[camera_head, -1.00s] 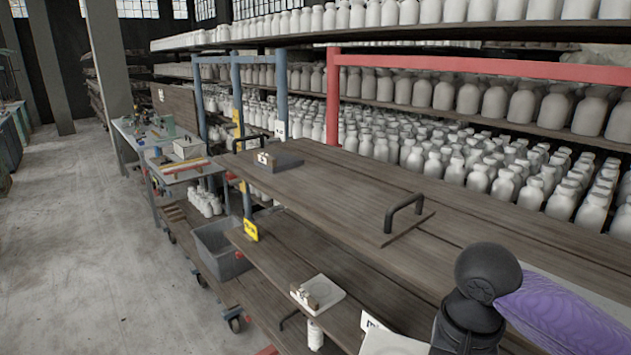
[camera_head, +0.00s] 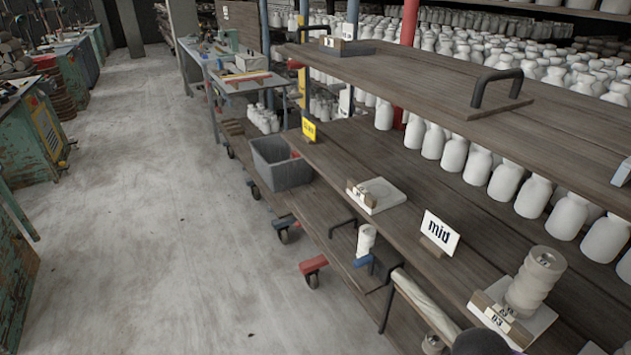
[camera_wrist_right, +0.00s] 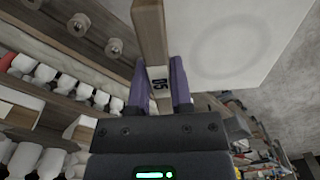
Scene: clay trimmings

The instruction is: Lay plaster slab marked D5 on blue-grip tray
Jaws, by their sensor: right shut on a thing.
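In the right wrist view my right gripper (camera_wrist_right: 160,78) has its two purple fingers shut on the wooden block of a white plaster slab (camera_wrist_right: 255,45). The block's tag (camera_wrist_right: 158,84) reads D5, upside down in this view. The slab's face shows a faint round ring and nothing lies on it. The slab and right gripper are outside the head view, where only a dark part of my arm shows at the bottom edge. My left gripper is in neither view. I cannot make out a tray with blue grips.
A tray with black handles (camera_head: 500,105) lies on the upper shelf. The middle shelf has a white slab (camera_head: 384,193), a "mid" sign (camera_head: 440,233) and a slab tagged D3 (camera_head: 535,325) bearing a white stacked piece (camera_head: 536,280). A grey bin (camera_head: 282,163) stands low. The aisle floor is clear.

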